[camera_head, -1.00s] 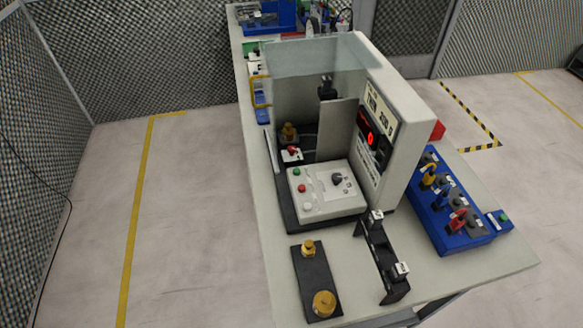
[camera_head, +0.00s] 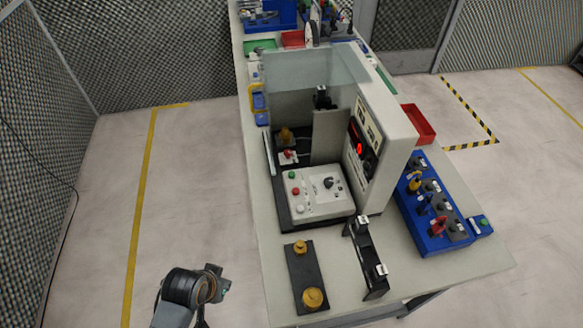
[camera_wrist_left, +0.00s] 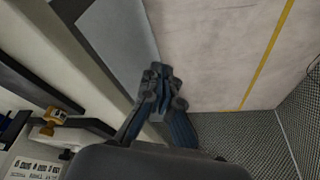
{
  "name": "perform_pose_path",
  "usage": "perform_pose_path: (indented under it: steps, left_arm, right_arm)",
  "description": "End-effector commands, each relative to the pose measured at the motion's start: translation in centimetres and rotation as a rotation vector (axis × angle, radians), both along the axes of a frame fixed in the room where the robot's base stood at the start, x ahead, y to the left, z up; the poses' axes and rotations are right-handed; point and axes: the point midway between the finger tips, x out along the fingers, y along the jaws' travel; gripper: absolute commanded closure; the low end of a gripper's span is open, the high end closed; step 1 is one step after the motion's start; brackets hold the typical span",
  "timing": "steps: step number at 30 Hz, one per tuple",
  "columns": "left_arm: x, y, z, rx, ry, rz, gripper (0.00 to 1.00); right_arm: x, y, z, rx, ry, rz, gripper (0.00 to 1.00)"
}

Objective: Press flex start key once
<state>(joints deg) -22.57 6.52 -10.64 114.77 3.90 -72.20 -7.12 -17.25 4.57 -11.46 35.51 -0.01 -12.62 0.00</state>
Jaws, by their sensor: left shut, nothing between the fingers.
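A white control box (camera_head: 320,207) sits on the black base of the test machine (camera_head: 387,175). Its left side carries a green button (camera_head: 292,175), a red button (camera_head: 296,191) and a white button (camera_head: 297,208); a black knob (camera_head: 328,184) is to their right. No label is readable, so I cannot tell which is the flex start key. My left arm shows at the lower left, off the bench and apart from the box. In the left wrist view my left gripper (camera_wrist_left: 160,78) is shut and empty. My right gripper is not in view.
A black plate with brass weights (camera_head: 312,298) and a black bracket (camera_head: 370,265) stand at the bench front. A blue fixture (camera_head: 430,245) and red tray (camera_head: 418,124) are right of the machine. Clear floor lies left of the bench.

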Motion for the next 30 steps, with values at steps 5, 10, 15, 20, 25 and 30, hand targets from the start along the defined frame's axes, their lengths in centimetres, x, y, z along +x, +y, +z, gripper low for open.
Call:
perform_pose_path:
  steps: [5,10,15,20,25,30]
  left_arm:
    - [4.8,-3.2,6.2,-0.028,-0.101,-0.179,1.00]
    - [10.2,-7.1,9.6,-0.037,-0.214,-0.403,1.00]
    - [16.1,-10.9,12.2,-0.019,-0.334,-0.632,1.00]
    - [21.7,-13.8,14.5,0.025,-0.448,-0.827,1.00]
    - [26.5,-15.6,16.7,0.084,-0.542,-0.974,1.00]
    - [29.2,-16.3,18.2,0.126,-0.595,-1.051,1.00]
  right_arm:
    - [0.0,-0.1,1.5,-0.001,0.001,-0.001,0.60]
    - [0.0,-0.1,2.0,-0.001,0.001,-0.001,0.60]
    - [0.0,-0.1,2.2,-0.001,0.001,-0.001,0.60]
    - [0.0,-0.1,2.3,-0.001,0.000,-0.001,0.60]
    - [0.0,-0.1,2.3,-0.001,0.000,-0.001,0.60]
    - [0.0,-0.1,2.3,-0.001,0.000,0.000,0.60]
